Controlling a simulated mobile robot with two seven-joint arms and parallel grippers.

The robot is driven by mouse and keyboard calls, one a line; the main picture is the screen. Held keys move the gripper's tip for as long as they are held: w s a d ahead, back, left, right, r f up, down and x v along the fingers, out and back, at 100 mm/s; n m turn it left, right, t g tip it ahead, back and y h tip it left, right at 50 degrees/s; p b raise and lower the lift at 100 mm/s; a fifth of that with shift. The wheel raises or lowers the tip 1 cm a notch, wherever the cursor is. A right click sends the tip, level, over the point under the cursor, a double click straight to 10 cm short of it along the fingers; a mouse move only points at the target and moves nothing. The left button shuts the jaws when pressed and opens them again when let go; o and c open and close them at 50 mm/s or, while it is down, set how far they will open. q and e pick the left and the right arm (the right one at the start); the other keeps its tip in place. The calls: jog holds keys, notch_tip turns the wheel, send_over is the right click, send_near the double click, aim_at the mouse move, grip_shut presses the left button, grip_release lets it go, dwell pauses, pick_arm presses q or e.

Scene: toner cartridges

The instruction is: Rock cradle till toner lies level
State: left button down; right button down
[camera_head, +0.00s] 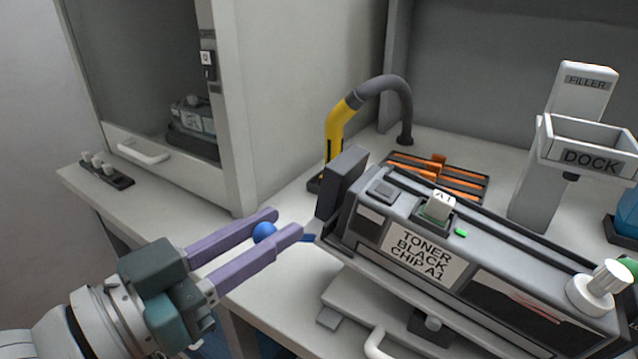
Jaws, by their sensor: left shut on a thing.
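The grey toner cartridge (378,217), labelled TONER BLACK CHIP A1, lies in the cradle on a pale base (345,297). It slants down to the right in the picture; I cannot tell how much is true tilt. A dark window (490,297) on its front side shows a thin reddish line; the toner's level is unclear. A white A1 chip (441,205) stands on top, beside a small green light. My left gripper (277,223) has its purple fingers on either side of a blue ball knob (264,231) at the cradle's left end and is shut on it. My right gripper is not in view.
A white filler dock (586,150) stands behind the cartridge at right. A white knob (597,288) is at the cartridge's right end.

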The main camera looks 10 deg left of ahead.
pick_arm(q)
jog(key=f+n+b, duration=0.1)
jog(key=f+b, duration=0.1)
jog(key=f+n+b, duration=0.1)
jog(key=f+b, duration=0.1)
jog(key=a+f+n+b, duration=0.1)
jog(key=f+n+b, duration=0.1)
jog(key=shift+w+f+t+b, duration=0.2)
jog(key=shift+f+t+b, duration=0.15)
jog(key=shift+t, duration=0.05)
jog(key=shift+f+n, duration=0.25)
jog(key=shift+n, duration=0.05)
jog(key=shift+r, duration=0.1)
jog(key=c, duration=0.6)
grip_release()
jog(key=v, duration=1)
